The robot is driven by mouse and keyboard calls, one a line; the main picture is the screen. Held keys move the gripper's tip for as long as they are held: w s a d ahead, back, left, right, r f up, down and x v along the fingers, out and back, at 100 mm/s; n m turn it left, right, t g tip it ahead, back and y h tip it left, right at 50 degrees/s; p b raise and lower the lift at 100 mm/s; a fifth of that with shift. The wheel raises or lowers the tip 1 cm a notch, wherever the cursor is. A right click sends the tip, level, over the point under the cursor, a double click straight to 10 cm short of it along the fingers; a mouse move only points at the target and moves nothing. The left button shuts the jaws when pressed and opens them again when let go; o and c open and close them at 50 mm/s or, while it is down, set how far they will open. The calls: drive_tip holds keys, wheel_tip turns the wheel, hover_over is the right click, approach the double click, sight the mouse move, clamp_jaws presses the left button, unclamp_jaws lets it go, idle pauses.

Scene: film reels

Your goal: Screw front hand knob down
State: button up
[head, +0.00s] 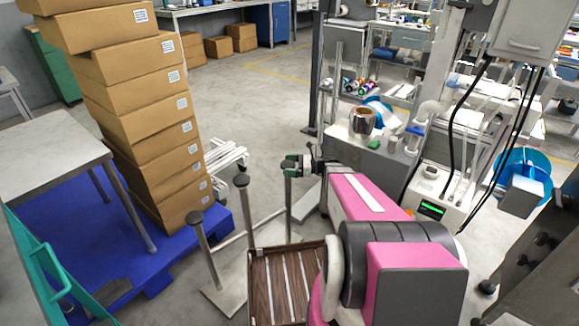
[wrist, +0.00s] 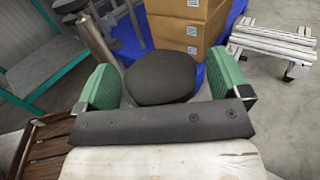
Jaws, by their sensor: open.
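A metal stand (head: 222,278) carries upright posts topped with dark round knobs. One knob (head: 195,217) is at the near left and another (head: 241,180) is in the middle. A third post (head: 289,205) rises under my gripper (head: 297,165), which hides most of its top. In the wrist view, a black round knob (wrist: 160,77) lies between the green fingers of my gripper (wrist: 166,80). The fingers are open, one on each side, and I cannot tell whether they touch it. I cannot tell which knob is the front one.
A brown slatted crate (head: 255,275) stands near the stand. Stacked cardboard boxes (head: 150,130) lean on a blue pallet (head: 100,250) at left, beside a grey table (head: 45,155). White slatted pieces (head: 225,158) lie behind the stand. A cluttered cart (head: 370,155) stands beyond my arm.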

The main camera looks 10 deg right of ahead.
drive_tip(key=c, duration=0.9)
drive_tip(key=shift+s+m+t, duration=0.15)
drive_tip(key=shift+m+t, duration=0.15)
drive_tip(key=shift+t, duration=0.2)
drive_tip(key=m+t+h, duration=0.1)
drive_tip(key=t, duration=0.1)
drive_tip(key=shift+s+m+t, duration=0.15)
drive_tip(key=shift+m+t, duration=0.15)
drive_tip(key=shift+m, duration=0.1)
drive_tip(key=m+t+h, duration=0.1)
drive_tip(key=t, duration=0.1)
drive_tip(key=m+t+h, duration=0.2)
drive_tip(key=shift+s+a+r+m+t, duration=0.1)
drive_tip(key=shift+a+m+t, duration=0.05)
drive_tip(key=shift+m+t, duration=0.2)
drive_tip(key=m+t+h, duration=0.2)
drive_tip(key=h, duration=0.1)
drive_tip(key=m+t+h, duration=0.3)
drive_tip(key=h, duration=0.1)
drive_tip(key=shift+a+m, duration=0.1)
drive_tip(key=shift+m, duration=0.25)
drive_tip(key=shift+m+t+h, duration=0.35)
drive_tip(key=shift+m+h, duration=0.25)
drive_tip(key=shift+h, duration=0.5)
drive_tip(key=shift+w+d+m+h, duration=0.2)
drive_tip(key=shift+m+h, duration=0.2)
drive_tip(key=shift+h, duration=0.1)
